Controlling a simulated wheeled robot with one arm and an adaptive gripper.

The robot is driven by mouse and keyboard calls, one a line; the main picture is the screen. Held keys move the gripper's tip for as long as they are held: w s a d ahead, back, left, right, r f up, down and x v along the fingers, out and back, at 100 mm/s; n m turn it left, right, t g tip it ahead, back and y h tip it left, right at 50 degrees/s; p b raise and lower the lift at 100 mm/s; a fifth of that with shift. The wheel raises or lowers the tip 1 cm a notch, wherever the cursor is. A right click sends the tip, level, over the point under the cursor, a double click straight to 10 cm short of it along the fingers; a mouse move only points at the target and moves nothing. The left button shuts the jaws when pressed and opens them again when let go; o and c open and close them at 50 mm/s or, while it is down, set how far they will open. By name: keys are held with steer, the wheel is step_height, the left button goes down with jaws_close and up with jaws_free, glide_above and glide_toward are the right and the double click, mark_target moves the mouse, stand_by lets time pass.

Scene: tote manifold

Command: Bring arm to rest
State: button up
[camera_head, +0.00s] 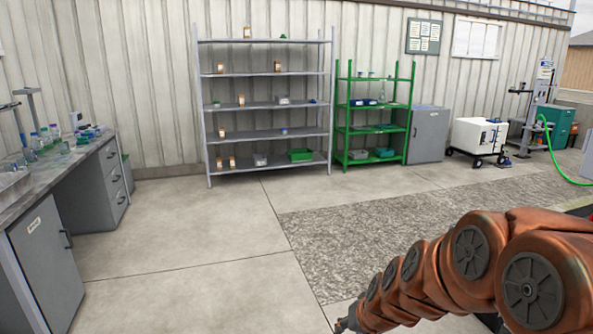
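My orange-brown arm reaches in from the lower right of the head view and slopes down to the left over the floor. Its dark far end, where my gripper (346,323) sits, is small and partly cut off by the bottom edge of the picture. I cannot make out the fingers or whether anything is between them. No object shows touching the arm.
A grey shelf rack (268,135) and a green rack (375,128) stand at the back wall. A grey cabinet (428,135) and white wheeled unit (478,138) are at right. A cluttered workbench (45,178) lines the left. The floor between (200,235) is clear.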

steer(key=s+d+r+g, duration=0.2)
steer(key=s, duration=0.8)
steer(key=s+d+r+g+h+p, duration=0.1)
steer(key=s+d+r+g, duration=0.1)
steer(key=s, duration=0.9)
steer(key=s+d+r+g+h+p, duration=0.1)
steer(key=s+d+r+g, duration=0.1)
steer(key=s, duration=0.8)
step_height(320, 180, up, 2)
steer(key=shift+s+r+n+g, duration=0.1)
steer(key=shift+s+n+g, duration=0.25)
steer(key=shift+g, duration=0.25)
